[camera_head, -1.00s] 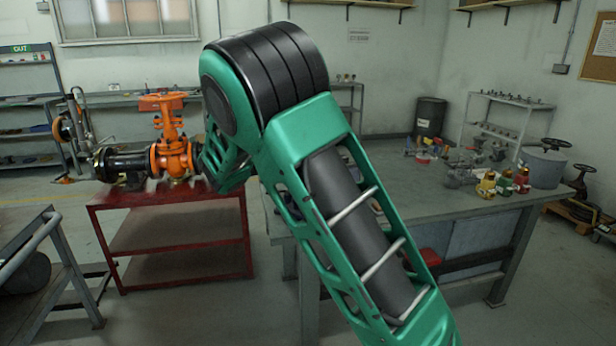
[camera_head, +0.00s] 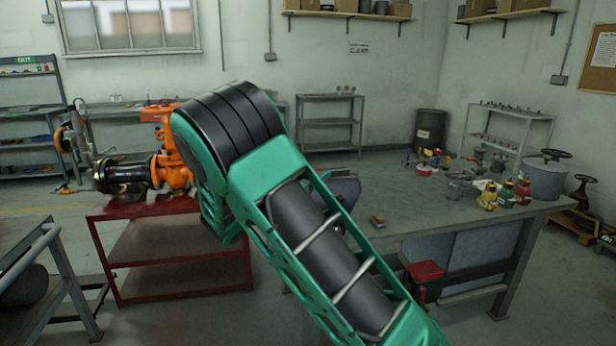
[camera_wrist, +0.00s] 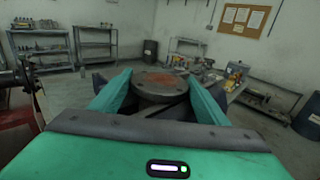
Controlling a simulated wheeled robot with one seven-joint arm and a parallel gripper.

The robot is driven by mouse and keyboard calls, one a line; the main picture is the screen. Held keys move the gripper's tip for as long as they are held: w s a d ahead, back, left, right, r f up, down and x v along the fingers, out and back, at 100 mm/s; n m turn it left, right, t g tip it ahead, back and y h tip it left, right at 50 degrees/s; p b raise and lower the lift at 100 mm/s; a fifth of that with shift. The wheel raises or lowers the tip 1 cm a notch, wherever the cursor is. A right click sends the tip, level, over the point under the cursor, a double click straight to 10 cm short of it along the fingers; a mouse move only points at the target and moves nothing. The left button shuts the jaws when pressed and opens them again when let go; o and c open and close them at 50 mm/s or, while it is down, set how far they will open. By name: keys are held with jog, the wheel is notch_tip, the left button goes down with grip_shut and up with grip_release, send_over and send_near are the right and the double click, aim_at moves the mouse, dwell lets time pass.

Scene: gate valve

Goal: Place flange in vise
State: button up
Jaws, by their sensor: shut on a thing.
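In the wrist view, the flange (camera_wrist: 158,86) is a round grey disc with a rusty brown patch on its top face. It sits between the two green fingers of my gripper (camera_wrist: 160,76), which is shut on it. The flange's lower part is hidden behind the gripper body. In the head view, my arm hides the gripper and the flange. A blue-grey object (camera_head: 345,191), possibly the vise, shows partly behind my arm at the bench. Dark shapes lie beside the fingers in the wrist view; I cannot tell whether the flange touches them.
The grey workbench (camera_head: 400,212) has bare room in its middle. A small brown block (camera_head: 377,221) lies there, with bottles (camera_head: 505,192) and a grey pot (camera_head: 543,177) at its right. An orange valve (camera_head: 170,150) stands on a red cart (camera_head: 150,208) at left.

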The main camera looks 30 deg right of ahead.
jog(key=shift+r, duration=0.1)
jog(key=o, duration=1.9)
jog(key=shift+a, duration=0.1)
jog(key=shift+a, duration=0.3)
jog(key=v, duration=1.1)
jog(key=shift+s, duration=0.25)
